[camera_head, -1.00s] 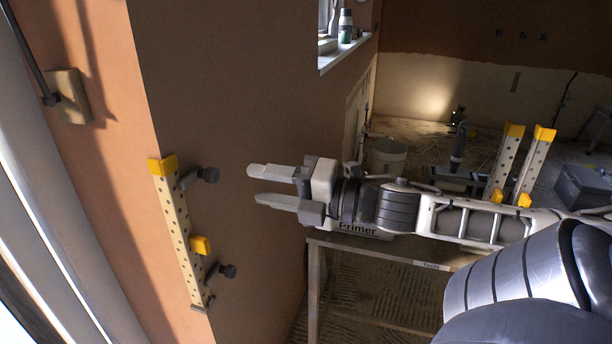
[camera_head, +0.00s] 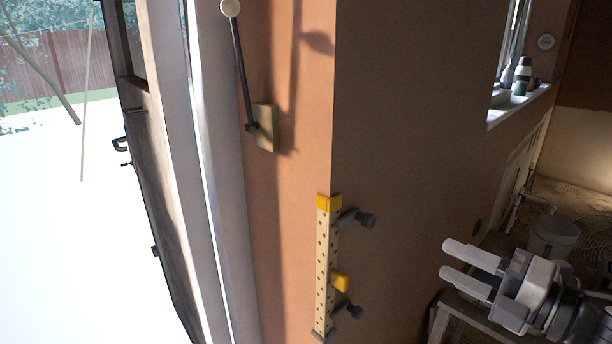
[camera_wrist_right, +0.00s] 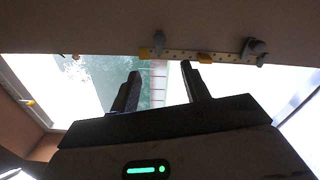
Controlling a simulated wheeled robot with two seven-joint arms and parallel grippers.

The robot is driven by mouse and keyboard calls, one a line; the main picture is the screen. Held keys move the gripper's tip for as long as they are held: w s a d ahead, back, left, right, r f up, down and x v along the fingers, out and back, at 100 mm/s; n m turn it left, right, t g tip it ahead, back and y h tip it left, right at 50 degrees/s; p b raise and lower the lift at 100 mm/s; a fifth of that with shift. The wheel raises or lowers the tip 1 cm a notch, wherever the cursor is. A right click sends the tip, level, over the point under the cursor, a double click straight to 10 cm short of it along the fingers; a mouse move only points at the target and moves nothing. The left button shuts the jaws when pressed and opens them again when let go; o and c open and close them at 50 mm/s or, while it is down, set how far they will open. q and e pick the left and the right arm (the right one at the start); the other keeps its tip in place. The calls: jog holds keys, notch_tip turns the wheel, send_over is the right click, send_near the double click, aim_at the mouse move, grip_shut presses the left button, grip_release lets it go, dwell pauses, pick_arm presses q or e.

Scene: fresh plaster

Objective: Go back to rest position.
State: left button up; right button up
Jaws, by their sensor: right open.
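My right gripper (camera_head: 458,265) is at the lower right of the head view. Its two fingers are apart, point left and hold nothing. It is to the right of a perforated strip with yellow ends (camera_head: 326,265), which is fixed upright along the plaster wall's corner with two dark clamp knobs. The gripper is clear of the strip and the wall. In the right wrist view, the open fingers (camera_wrist_right: 160,85) point toward the bright outside, and the strip (camera_wrist_right: 188,54) runs across the top beyond them. My left gripper is not in view.
A wooden block with a black rod (camera_head: 265,128) is on the wall's left face. A window sill (camera_head: 520,105) with bottles is at the upper right. A bucket (camera_head: 553,237) and a bench (camera_head: 465,312) stand near the right gripper. An open doorway is at the left.

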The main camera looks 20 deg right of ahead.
notch_tip(320, 180, down, 21)
jog(key=s+m+g+h, duration=0.3)
jog(key=m+h, duration=0.4)
jog(key=m, duration=0.9)
jog(key=a+f+m+g+y, duration=0.1)
jog(key=a+f+m, duration=0.1)
jog(key=a, duration=0.4)
jog(key=a+f+m+g, duration=0.1)
jog(key=a+f+m, duration=0.1)
jog(key=a+f, duration=0.3)
jog(key=s+a+f+m+g+y, duration=0.1)
jog(key=a+f+m, duration=0.2)
jog(key=a, duration=0.6)
jog(key=shift+f+g+y, duration=0.3)
jog(key=shift+f, duration=0.25)
jog(key=shift+a, duration=0.1)
